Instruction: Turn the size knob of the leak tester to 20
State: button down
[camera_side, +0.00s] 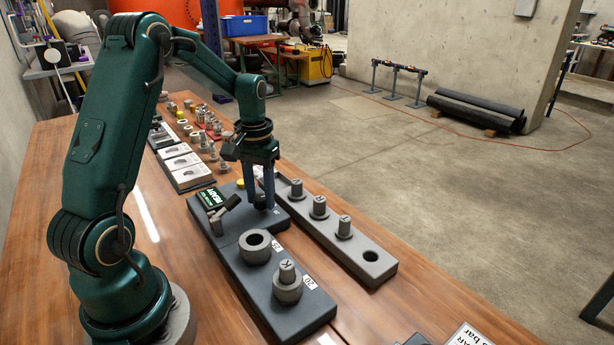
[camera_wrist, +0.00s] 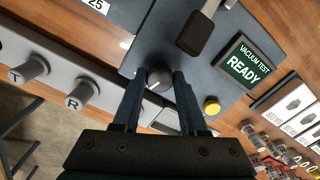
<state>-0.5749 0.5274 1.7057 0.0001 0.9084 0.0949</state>
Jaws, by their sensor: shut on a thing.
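The leak tester is a dark blue-grey box (camera_wrist: 160,35) with a green screen (camera_wrist: 242,62) reading "VACUUM TEST READY". In the wrist view, its round dark size knob (camera_wrist: 158,79) sits between my fingertips. My gripper (camera_wrist: 157,84) points down and is shut on the knob. In the side view, my gripper (camera_side: 263,203) is over the tester, and its fingers mostly hide the knob. I cannot read the knob's setting. A yellow button (camera_wrist: 211,106) and a dark-handled lever (camera_wrist: 198,33) are on the tester's top.
A dark block with sockets marked 25 (camera_side: 255,247) and 20 (camera_side: 288,288) is nearer the camera; a plug marked K (camera_side: 287,271) stands in the 20 socket. A grey rack (camera_side: 325,233) with several plugs and one empty hole is at right. Fittings and cards lie behind.

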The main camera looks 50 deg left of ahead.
aim_at(261, 198)
jog(key=m, duration=0.5)
jog(key=shift+m, duration=0.3)
dwell(0.4)
jog(key=shift+c, duration=2.2)
grip_release()
jog(key=shift+r, duration=2.6)
jog(key=shift+d, duration=0.1)
